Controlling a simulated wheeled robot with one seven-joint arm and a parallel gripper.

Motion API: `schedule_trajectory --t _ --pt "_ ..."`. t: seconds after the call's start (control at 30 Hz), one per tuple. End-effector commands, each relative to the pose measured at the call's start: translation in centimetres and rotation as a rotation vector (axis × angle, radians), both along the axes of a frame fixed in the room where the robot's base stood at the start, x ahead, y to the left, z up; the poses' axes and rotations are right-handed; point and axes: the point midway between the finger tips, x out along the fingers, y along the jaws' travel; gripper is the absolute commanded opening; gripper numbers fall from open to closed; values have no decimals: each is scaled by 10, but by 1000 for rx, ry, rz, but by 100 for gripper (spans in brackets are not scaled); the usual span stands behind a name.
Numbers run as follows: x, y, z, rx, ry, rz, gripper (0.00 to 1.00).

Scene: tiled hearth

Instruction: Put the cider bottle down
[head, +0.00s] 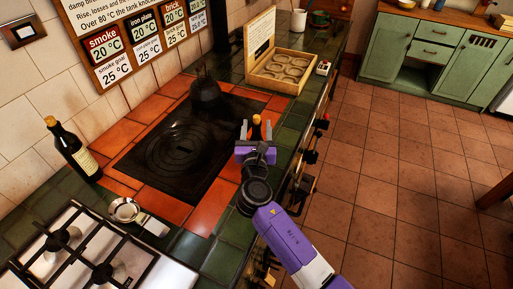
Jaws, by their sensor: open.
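A small dark bottle with an orange-brown top (256,133) shows just beyond my gripper (256,128), between its two grey fingers. The fingers are open around it. My wrist hides its lower part, so I cannot tell whether its base rests on the green tiles beside the hotplate. A second, larger dark bottle (75,155) with a cream label and cork stands upright at the left by the wall, apart from my gripper. I cannot read either label to tell which is the cider.
A black hotplate (178,145) with orange tile border fills the middle, a dark kettle (205,92) at its back. A wooden box with round slots (285,68) stands beyond my gripper. A gas hob (85,255) and small metal cup (125,209) are front left.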

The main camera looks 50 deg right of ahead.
Motion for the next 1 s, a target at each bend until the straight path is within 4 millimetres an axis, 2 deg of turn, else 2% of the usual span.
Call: schedule_trajectory --t 0.1,0.37,0.63,1.0 --pt "7 -8 0 0 0 0 53" --pt "9 -9 -1 1 1 1 53" --pt "9 -9 -1 1 0 1 2" --pt "9 -9 -1 1 0 2 0"
